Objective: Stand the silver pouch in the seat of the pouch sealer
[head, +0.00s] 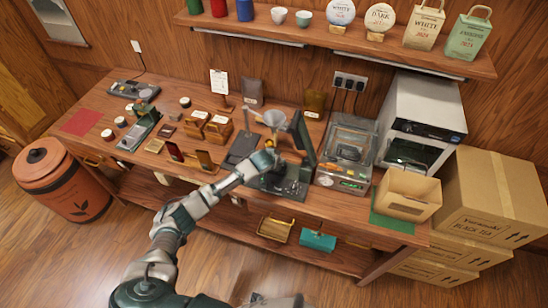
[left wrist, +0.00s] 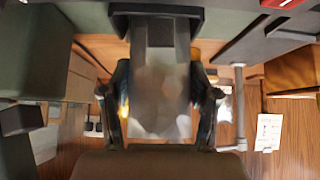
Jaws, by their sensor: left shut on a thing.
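My left gripper (head: 272,156) reaches over the worktable from below and hangs over a dark green and black device (head: 284,184) with an upright panel, apparently the pouch sealer. In the left wrist view the gripper (left wrist: 165,110) is shut on the silver pouch (left wrist: 160,92), a grey shiny sheet between its two fingers. In the head view the held pouch is hidden or too small to make out. I cannot tell whether it touches the seat. My right gripper is not in view.
A clear-lidded grey machine (head: 346,150) stands right of the gripper. A funnel (head: 275,118) on a stand is just behind it. A grey pouch (head: 252,90) and an olive pouch (head: 315,102) stand at the back. Small wooden boxes (head: 218,130) are to the left.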

